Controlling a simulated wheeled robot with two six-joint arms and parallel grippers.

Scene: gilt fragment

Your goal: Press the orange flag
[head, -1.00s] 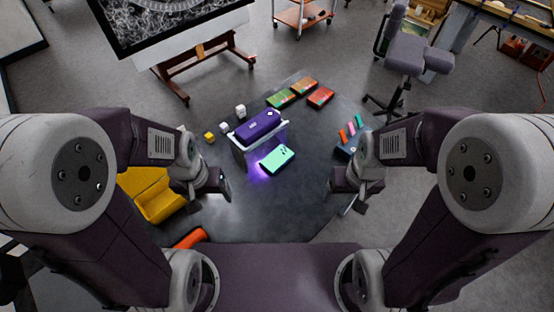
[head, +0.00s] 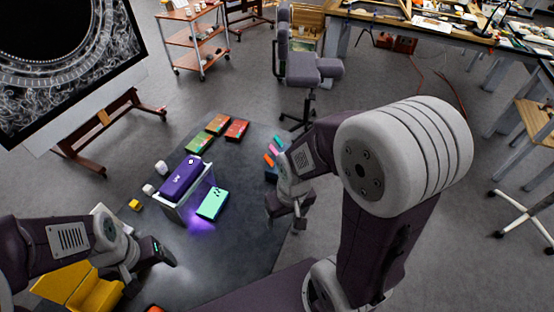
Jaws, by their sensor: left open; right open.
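The orange flag (head: 268,160) is a small slanted tab beside a pink flag (head: 273,150) and a teal flag (head: 277,141). They stand in a row at a small dark blue box (head: 271,174) on the right side of the dark table. My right gripper (head: 300,222) is open and empty, nearer to me than the flags and a little to their right, apart from them. My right wrist partly hides the box. My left gripper (head: 168,256) is open and empty over the table's near left part, far from the flags.
A purple case (head: 186,176) lies on a white stand with violet light below, beside a mint-green device (head: 212,204). Red and green boxes (head: 237,130) lie at the table's back. White and yellow cubes (head: 135,205) are at left. A yellow holder (head: 95,290) is near left.

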